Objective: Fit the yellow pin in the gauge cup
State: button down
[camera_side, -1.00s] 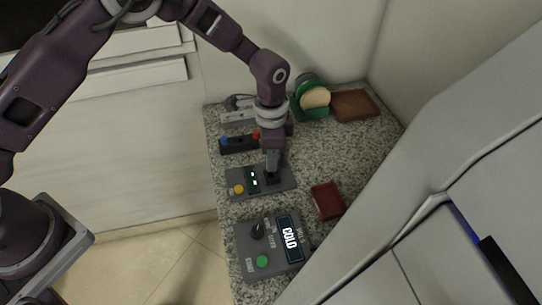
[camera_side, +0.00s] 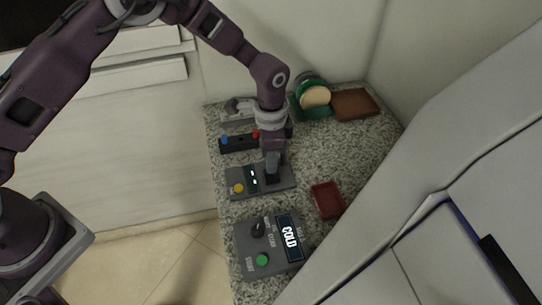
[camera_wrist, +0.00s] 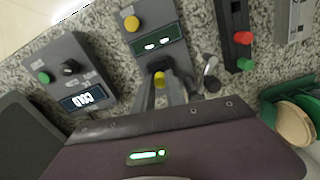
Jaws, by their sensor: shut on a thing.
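The yellow pin (camera_wrist: 159,79) shows in the wrist view between the two fingers of my gripper (camera_wrist: 164,92), which are shut on it. The pin is at the dark gauge cup (camera_wrist: 157,67) on the grey gauge unit (camera_wrist: 173,54). I cannot tell how far the pin sits in the cup, as the fingers hide its lower part. In the side view my gripper (camera_side: 271,172) points down at the right part of the gauge unit (camera_side: 287,181), and the pin is hidden. The unit has a yellow button (camera_side: 238,188) and a small lit display (camera_side: 252,177).
A box with a COLD display (camera_side: 290,238) stands nearer the front. A small red tray (camera_side: 327,200) lies to the right. Behind are a black block (camera_side: 238,144) with coloured pegs, green dishes (camera_side: 312,98) and a brown board (camera_side: 354,104). Speckled counter is free around the tray.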

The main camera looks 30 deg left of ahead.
jog(key=shift+f, duration=1.05)
jog(key=c, duration=1.3)
grip_release()
notch_tip(320, 180, up, 7)
jog(key=shift+r, duration=0.1)
